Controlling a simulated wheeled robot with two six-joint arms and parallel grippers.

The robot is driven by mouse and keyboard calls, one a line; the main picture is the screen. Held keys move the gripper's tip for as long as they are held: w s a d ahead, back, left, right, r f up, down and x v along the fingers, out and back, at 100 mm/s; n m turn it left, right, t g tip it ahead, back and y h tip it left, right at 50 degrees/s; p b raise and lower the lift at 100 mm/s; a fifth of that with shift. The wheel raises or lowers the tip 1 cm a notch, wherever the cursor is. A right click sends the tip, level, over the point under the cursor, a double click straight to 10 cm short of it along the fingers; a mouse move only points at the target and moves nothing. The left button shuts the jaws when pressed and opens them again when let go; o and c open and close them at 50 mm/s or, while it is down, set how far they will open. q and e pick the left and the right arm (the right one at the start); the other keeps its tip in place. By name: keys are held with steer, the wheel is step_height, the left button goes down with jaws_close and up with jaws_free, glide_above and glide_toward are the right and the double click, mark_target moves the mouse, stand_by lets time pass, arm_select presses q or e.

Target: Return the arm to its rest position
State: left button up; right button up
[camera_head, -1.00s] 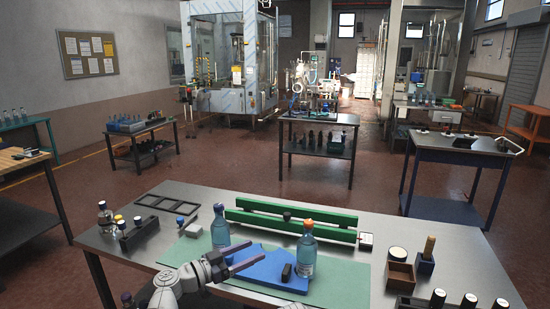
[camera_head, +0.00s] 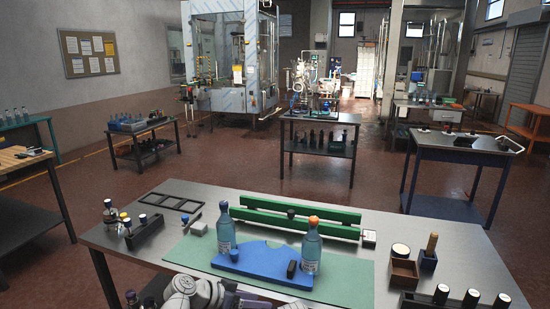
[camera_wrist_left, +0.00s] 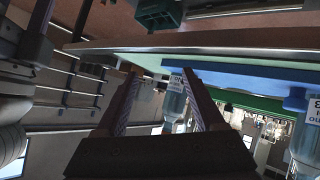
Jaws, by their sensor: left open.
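My left gripper (camera_head: 238,300) is low at the bottom edge of the head view, at the table's near edge, partly cut off. In the left wrist view its two fingers (camera_wrist_left: 160,92) stand apart with nothing held between them. A blue curved fixture (camera_head: 262,267) lies on the green mat (camera_head: 345,285), beyond the gripper. A clear bottle with a blue cap (camera_head: 225,232) stands at its left, and a clear bottle with an orange cap (camera_head: 311,250) stands at its right. My right gripper is not in view.
A green rail (camera_head: 300,218) lies behind the bottles. A black rack with small bottles (camera_head: 144,232) stands left. A wooden box (camera_head: 403,272) and a row of dark-capped bottles (camera_head: 440,296) are at right.

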arm_select(q)
steer(key=s+a+f+n+g+y, duration=0.5)
steer(key=s+a+f+n+y, duration=0.3)
steer(key=s+a+f+y, duration=0.25)
steer(key=s+d+r+m+p, duration=0.1)
steer(key=s+d+m, duration=0.2)
steer(key=d, duration=0.7)
steer(key=shift+s+r+m+y, duration=0.35)
steer(key=shift+s+m+y, duration=0.1)
steer(key=shift+s, duration=0.6)
